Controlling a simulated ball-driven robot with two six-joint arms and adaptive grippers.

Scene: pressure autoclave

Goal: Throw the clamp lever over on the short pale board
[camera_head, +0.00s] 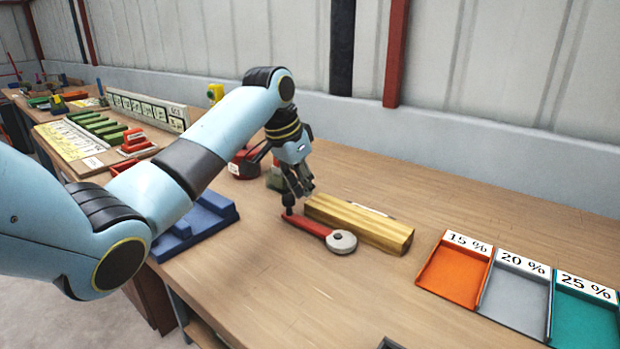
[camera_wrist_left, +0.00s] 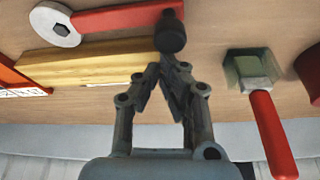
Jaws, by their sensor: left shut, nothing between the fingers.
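The clamp lever (camera_head: 312,226) is a red bar with a round grey pivot (camera_head: 342,242) at one end and a black knob (camera_head: 288,209) at the other. It lies along the near side of the short pale board (camera_head: 365,224), a yellowish block on the bench. My left gripper (camera_head: 299,190) is shut and empty, pointing down close to the knob. In the left wrist view the closed fingertips (camera_wrist_left: 170,62) are beside the black knob (camera_wrist_left: 170,33), with the lever (camera_wrist_left: 115,20) and the board (camera_wrist_left: 85,70) to the left. Whether they touch the knob I cannot tell. My right gripper is not in view.
Orange (camera_head: 453,275), grey (camera_head: 514,296) and teal (camera_head: 580,318) trays labelled 15, 20 and 25 % are at the right. A blue stepped block (camera_head: 205,218) lies left. A green-grey block with a red handle (camera_wrist_left: 270,130) stands near the gripper.

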